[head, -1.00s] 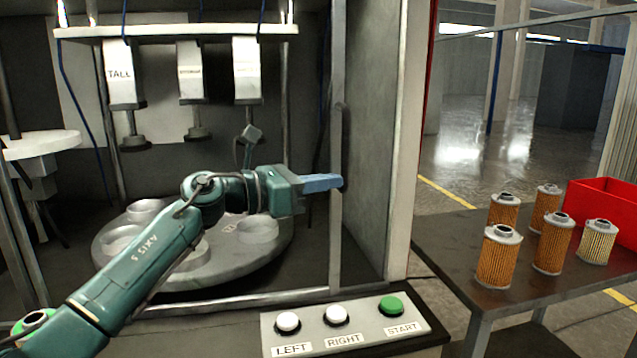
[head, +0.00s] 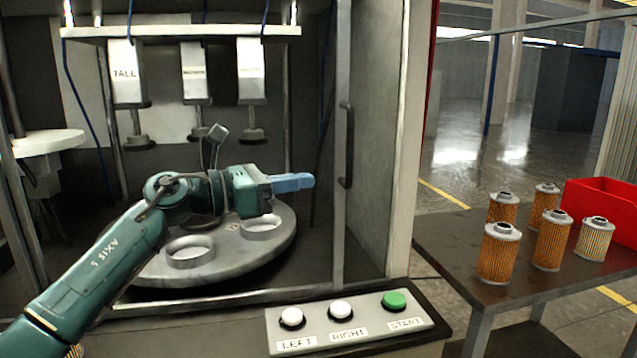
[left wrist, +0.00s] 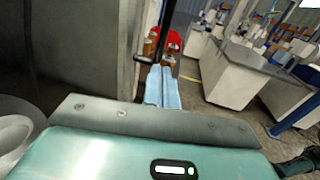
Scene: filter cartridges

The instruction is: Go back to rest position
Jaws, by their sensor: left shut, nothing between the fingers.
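My left gripper (head: 308,181) is shut and empty, its blue fingers pointing right in the head view. It hangs in the air in front of the machine's opening, above and in front of the round turntable (head: 200,268). The closed blue fingers also show in the left wrist view (left wrist: 162,90). The left arm hides part of the turntable. My right gripper is in neither view.
The cabinet door (head: 370,150) with its dark handle stands right of the left gripper. A button panel (head: 350,325) sits in front. At right, a table (head: 450,245) holds several orange filter cartridges (head: 499,255) and a red bin (head: 610,205).

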